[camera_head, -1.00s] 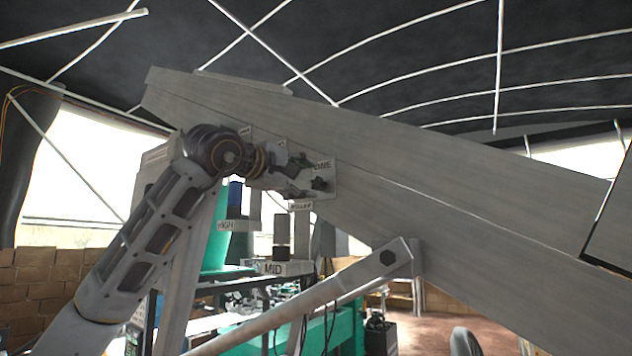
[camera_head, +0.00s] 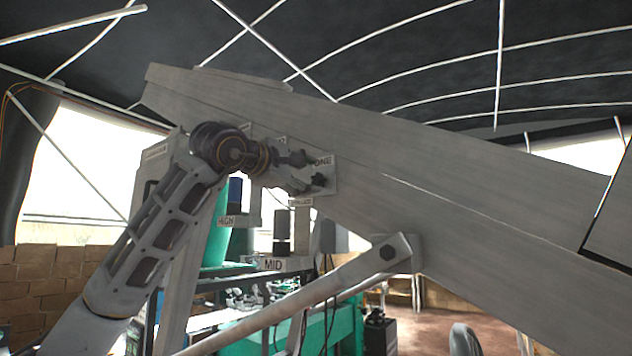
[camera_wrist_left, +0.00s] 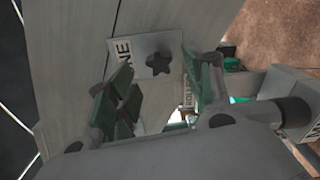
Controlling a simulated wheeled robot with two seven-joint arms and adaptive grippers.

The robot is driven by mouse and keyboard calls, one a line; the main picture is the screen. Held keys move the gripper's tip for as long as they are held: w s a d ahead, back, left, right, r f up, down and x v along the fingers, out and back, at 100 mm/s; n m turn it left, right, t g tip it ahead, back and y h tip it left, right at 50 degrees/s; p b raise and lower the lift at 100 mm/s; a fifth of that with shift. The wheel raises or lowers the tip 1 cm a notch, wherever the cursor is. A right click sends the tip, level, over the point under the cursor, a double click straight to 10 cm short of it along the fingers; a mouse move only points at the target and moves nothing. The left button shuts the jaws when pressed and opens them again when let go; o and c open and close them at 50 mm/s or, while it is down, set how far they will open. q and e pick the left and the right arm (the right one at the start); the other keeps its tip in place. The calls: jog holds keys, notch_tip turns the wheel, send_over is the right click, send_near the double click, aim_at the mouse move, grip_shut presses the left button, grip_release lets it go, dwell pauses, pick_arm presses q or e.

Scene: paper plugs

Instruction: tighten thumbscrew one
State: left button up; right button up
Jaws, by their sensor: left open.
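Thumbscrew one is a dark star-shaped knob (camera_head: 319,180) on a pale plate labelled ONE (camera_head: 325,161), fixed to the big slanted grey beam. It also shows in the left wrist view as a dark star knob (camera_wrist_left: 158,64), near the plate's middle. My left gripper (camera_head: 305,173) is open and empty just left of the knob, its fingers pointing at it. In the left wrist view the green-padded fingers (camera_wrist_left: 158,85) stand apart, with the knob between and beyond their tips. I see no contact with it. My right gripper is not in view.
The grey beam (camera_head: 450,195) slants down to the right across the view. A hex-bolted strut (camera_head: 330,285) runs below it. Devices labelled HIGH (camera_head: 227,222) and MID (camera_head: 272,265) stand below and behind the gripper. Brick walls and a green bench (camera_head: 345,325) lie further back.

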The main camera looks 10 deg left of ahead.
pick_arm(q)
jog(key=shift+n, duration=0.9)
jog(key=n+b, duration=0.1)
jog(key=n, duration=0.3)
jog(key=shift+n+b, duration=0.3)
jog(key=n+b, duration=0.1)
jog(key=n, duration=0.6)
jog(key=shift+b, duration=0.4)
jog(key=n, duration=0.3)
jog(key=shift+b, duration=0.4)
jog(key=n, duration=0.3)
jog(key=shift+b, duration=0.4)
jog(key=shift+n, duration=0.9)
jog(key=shift+n+b, duration=0.3)
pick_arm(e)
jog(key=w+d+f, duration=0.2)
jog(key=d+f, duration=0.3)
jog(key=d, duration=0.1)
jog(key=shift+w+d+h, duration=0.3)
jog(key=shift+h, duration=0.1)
